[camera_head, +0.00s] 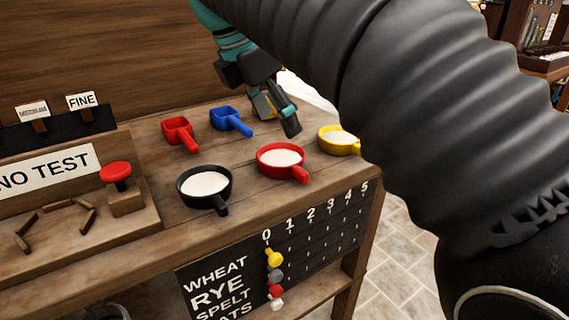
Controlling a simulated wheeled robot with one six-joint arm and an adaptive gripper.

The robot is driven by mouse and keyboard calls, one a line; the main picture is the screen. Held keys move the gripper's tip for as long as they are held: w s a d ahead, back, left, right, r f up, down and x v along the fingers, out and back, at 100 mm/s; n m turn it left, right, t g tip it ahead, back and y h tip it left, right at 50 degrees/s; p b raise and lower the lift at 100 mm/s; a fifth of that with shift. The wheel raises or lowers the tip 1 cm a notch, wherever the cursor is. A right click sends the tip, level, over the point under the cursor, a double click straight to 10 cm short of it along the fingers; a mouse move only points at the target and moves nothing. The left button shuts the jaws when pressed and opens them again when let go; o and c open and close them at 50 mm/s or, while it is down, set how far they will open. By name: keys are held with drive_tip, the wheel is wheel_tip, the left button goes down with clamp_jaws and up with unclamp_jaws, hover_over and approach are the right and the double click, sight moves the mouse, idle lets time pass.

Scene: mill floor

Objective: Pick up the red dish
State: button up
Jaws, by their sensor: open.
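The red dish (268,167) is round, has a short handle at its lower right and holds a white powder. It sits on the wooden bench, between a black dish (186,200) and a yellow dish (345,149), which hold similar white contents. My gripper (278,116) points down just behind the red dish, open, with nothing seen between its fingers. It appears apart from the dish, though its exact height is hard to tell. My arm covers part of the right side of the view and slightly overlaps the yellow dish's right edge.
A red scoop (181,134) and a blue scoop (231,121) lie behind the dishes. A red button (116,172) on a wooden block and a "NO TEST" sign (47,172) stand at left. A grain scoreboard (309,241) hangs on the bench front (150,267).

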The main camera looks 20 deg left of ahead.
sight(299, 169)
drive_tip(key=b+x, duration=0.2)
drive_tip(key=x, duration=0.9)
drive_tip(key=shift+s+d+f+b, duration=0.1)
drive_tip(key=shift+d+f+b, duration=0.05)
drive_tip(key=shift+f+b, duration=0.2)
clamp_jaws()
